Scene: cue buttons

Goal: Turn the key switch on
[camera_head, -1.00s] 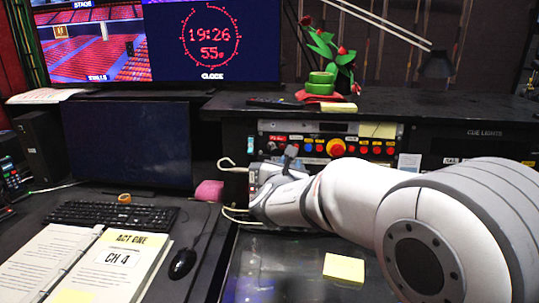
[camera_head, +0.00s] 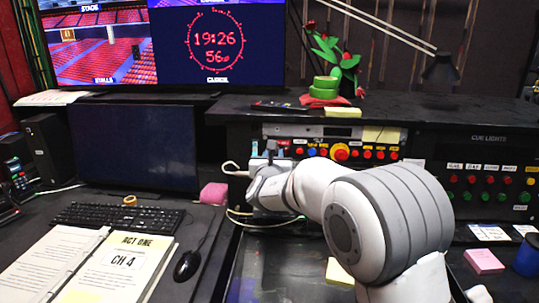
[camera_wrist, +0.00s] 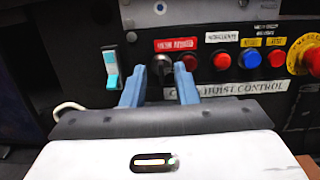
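The key switch (camera_wrist: 165,63) is a dark round switch with a small silvery part, under a red label on the black panel in the wrist view. My gripper (camera_wrist: 160,73) is open, with its two blue-grey fingers apart, one on each side of the switch and a little below its middle. I cannot tell whether either finger touches it. In the head view my gripper reaches the left end of the button panel (camera_head: 340,133), and my wrist hides the fingertips and the switch there.
A white and cyan rocker switch (camera_wrist: 112,75) is left of my fingers. A red button (camera_wrist: 190,62), a blue button (camera_wrist: 222,61) and a large red-and-yellow mushroom button (camera_wrist: 310,58) are to the right. A cable (camera_head: 235,170) loops beside my wrist.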

